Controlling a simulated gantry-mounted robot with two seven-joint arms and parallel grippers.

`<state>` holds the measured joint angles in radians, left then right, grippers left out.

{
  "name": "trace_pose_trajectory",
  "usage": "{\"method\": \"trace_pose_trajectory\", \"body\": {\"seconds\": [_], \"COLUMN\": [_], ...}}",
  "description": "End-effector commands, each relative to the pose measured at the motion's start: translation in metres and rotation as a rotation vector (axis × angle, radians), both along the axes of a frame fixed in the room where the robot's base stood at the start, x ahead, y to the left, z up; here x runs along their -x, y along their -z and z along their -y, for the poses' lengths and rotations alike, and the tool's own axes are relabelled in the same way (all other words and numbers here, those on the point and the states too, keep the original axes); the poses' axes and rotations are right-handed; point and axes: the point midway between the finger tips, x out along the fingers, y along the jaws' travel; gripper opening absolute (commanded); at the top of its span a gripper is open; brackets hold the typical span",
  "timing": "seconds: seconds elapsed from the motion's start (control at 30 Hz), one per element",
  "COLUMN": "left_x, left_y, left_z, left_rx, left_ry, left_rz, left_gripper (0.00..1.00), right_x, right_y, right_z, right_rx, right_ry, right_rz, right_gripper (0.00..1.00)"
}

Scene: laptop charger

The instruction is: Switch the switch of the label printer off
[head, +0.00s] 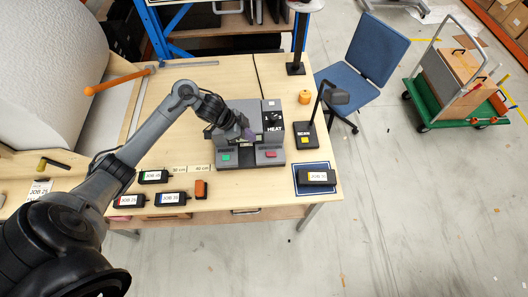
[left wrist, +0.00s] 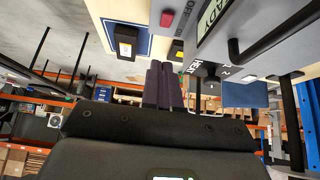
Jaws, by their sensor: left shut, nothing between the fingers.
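The label printer (head: 262,121) stands on the wooden table, a grey and black machine with a "HEAT" label and a knob. Its front base carries a green button (head: 226,157) at left and a red button (head: 271,154) at right. In the left wrist view the printer (left wrist: 240,30) fills the upper right, with a red button (left wrist: 167,18) near "OFF" lettering. I cannot tell which part is the power switch. My left gripper (head: 247,134) is shut and empty over the printer's front; its dark fingers (left wrist: 163,84) also show in the wrist view. My right gripper is not in view.
A black stand (head: 306,132) and a blue mat (head: 299,189) with a labelled black box (head: 317,177) lie right of the printer. Labelled boxes (head: 172,198) and an orange block (head: 201,188) sit front left. An orange object (head: 305,97) is behind.

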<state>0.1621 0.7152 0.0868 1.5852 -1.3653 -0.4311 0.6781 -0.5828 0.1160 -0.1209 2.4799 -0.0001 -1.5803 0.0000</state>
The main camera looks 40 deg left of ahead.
Motion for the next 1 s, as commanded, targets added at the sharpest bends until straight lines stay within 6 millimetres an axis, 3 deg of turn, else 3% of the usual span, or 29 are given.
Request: {"method": "trace_pose_trajectory", "body": {"seconds": [0.37,0.9,1.0], "left_x": [-0.004,-0.041,-0.037], "left_y": [0.01,0.086,0.1], "left_z": [0.005,0.041,0.038], "left_rx": [0.002,0.002,0.001], "left_ry": [0.0,0.0,-0.001], "left_rz": [-0.002,-0.003,-0.005], "left_gripper": [0.0,0.0,0.0], "right_x": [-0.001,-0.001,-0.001], "right_y": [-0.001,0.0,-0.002], "right_z": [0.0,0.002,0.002], "right_rx": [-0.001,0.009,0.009], "right_ry": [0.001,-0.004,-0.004], "right_rz": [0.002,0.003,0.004], "right_gripper": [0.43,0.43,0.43]}}
